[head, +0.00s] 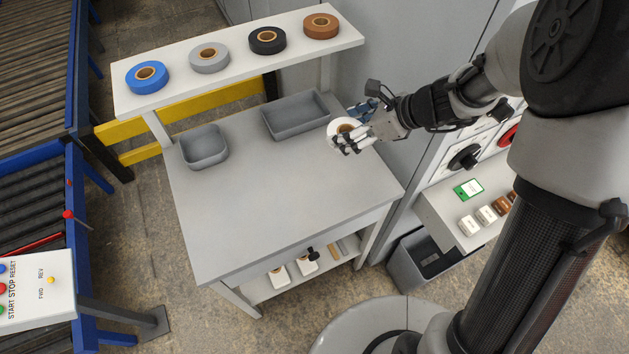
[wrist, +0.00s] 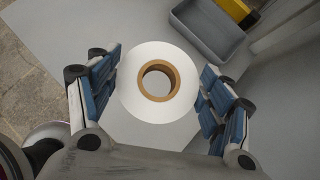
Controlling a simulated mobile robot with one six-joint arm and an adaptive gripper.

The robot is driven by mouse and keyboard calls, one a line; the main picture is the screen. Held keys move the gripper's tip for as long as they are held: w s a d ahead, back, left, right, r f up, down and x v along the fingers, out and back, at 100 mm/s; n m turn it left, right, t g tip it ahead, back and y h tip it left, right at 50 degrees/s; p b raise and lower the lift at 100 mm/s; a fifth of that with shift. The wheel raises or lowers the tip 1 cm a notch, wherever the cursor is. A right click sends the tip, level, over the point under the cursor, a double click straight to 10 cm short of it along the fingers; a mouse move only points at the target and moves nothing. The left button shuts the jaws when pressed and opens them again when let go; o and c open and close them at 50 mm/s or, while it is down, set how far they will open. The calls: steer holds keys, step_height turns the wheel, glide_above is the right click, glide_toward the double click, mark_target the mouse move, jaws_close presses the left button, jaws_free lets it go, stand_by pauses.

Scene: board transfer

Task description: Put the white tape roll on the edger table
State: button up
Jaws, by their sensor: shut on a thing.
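The white tape roll (head: 337,127) is in my gripper (head: 350,130), over the right side of the grey table (head: 270,205), near the larger grey tray. In the wrist view the roll (wrist: 133,100) sits between the two blue-padded fingers of my gripper (wrist: 160,95), its brown core facing the camera. The fingers are shut on it. The table top (wrist: 95,35) shows below the roll. Whether the roll touches the table I cannot tell.
A raised shelf (head: 185,97) at the back holds blue, grey, black and brown rolls. A small grey tray (head: 203,161) and a larger grey tray (head: 325,118) stand on the table's back part. The middle and front of the table are clear. A grey cabinet stands at the right.

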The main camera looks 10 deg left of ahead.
step_height(320, 180, down, 18)
steer(key=b, duration=0.7)
steer(key=shift+f, duration=0.2)
steer(key=shift+f, duration=0.1)
steer(key=o, duration=0.7)
steer(key=shift+f+b, duration=0.15)
steer(key=shift+b, duration=0.15)
steer(key=shift+c, duration=0.2)
steer(key=o, duration=0.5)
steer(key=shift+c, duration=0.2)
